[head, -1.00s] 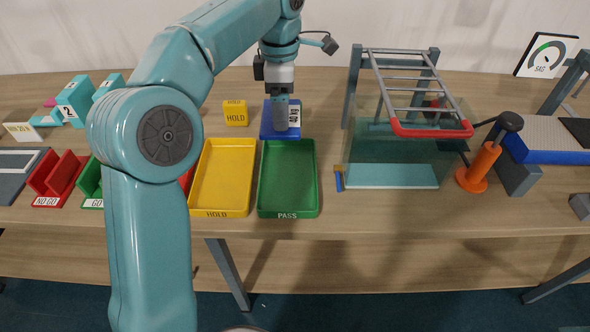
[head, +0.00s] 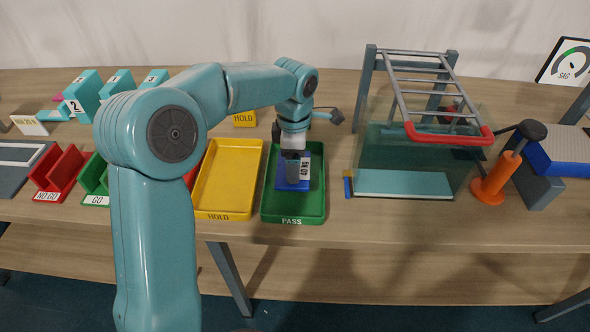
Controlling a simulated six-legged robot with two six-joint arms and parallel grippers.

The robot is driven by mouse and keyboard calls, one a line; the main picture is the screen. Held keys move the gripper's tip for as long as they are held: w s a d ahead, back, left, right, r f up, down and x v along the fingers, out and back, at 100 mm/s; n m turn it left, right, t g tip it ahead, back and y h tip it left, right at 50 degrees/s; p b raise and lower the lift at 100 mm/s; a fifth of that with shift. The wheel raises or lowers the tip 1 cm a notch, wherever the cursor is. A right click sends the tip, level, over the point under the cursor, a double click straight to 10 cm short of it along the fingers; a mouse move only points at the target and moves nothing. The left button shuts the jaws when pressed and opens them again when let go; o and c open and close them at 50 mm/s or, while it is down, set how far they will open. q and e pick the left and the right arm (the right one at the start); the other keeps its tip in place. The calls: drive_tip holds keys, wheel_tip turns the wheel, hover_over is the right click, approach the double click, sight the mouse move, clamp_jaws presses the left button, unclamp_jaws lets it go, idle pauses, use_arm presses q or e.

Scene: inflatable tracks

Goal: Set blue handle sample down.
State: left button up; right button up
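The blue handle sample (head: 282,181) is a flat blue piece with a white printed label, within the outline of the green PASS tray (head: 293,217). My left gripper (head: 292,173) points down at it from above and appears shut on its handle; the fingers and arm hide part of the sample. I cannot tell whether the sample touches the tray floor. My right gripper is out of view.
The yellow HOLD tray (head: 225,212) stands just left of the green tray. A yellow HOLD block (head: 244,119) is behind. To the right are a clear-walled tank (head: 403,184) with a ladder (head: 425,90) and an orange post (head: 492,180).

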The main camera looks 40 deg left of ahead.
use_arm(q)
drive_tip(key=f, duration=0.3)
drive_tip(key=shift+w+f, duration=0.3)
drive_tip(key=shift+w, duration=0.05)
drive_tip(key=shift+f, duration=0.35)
drive_tip(key=shift+s+r, duration=0.1)
drive_tip(key=shift+s, duration=0.15)
drive_tip(key=shift+w+f, duration=0.2)
drive_tip(key=shift+f, duration=0.05)
drive_tip(key=o, duration=1.1)
drive_tip(key=shift+c, duration=0.2)
drive_tip(key=shift+s+r, duration=0.15)
